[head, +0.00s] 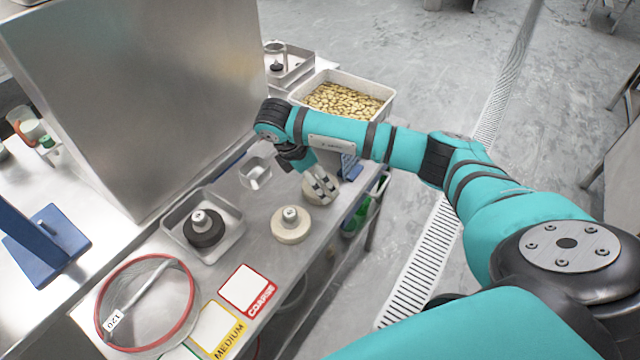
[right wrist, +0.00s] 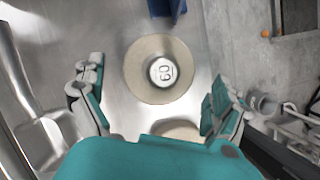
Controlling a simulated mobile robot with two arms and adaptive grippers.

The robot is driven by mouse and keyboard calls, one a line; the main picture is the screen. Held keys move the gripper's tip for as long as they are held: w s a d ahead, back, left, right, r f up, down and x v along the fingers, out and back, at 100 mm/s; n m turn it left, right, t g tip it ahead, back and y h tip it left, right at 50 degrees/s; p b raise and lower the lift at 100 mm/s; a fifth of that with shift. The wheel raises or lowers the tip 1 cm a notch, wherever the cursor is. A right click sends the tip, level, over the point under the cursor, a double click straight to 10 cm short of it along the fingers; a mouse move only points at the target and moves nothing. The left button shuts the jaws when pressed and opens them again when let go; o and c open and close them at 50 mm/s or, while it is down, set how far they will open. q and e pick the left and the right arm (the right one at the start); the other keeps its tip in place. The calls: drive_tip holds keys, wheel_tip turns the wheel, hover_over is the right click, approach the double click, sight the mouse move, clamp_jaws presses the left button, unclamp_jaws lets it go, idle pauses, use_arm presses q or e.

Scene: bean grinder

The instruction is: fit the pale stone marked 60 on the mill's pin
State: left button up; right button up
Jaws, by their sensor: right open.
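The pale round stone marked 60 (right wrist: 160,70) lies flat on the steel counter in the right wrist view. In the head view this stone (head: 314,193) is partly covered by my right gripper (head: 323,186). My right gripper is open, its fingers (right wrist: 155,103) spread left and right of the stone, apart from it. A second pale stone (head: 291,226) lies nearer on the counter; its edge shows in the right wrist view (right wrist: 176,130). I cannot make out the mill's pin with certainty; a blue stand (head: 48,247) with a small post is at far left. My left gripper is not in view.
A steel tray (head: 236,243) holds a dark stone (head: 203,233). A metal scoop (head: 256,173) lies left of the gripper. A red-rimmed sieve (head: 187,290) and cards (head: 246,287) lie in front. A bean bin (head: 387,106) stands behind. A tall steel box (head: 150,90) blocks the left.

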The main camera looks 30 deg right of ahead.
drive_tip(key=shift+x, duration=1.45)
drive_tip(key=shift+r, duration=0.1)
drive_tip(key=c, duration=1.5)
drive_tip(key=shift+c, duration=0.4)
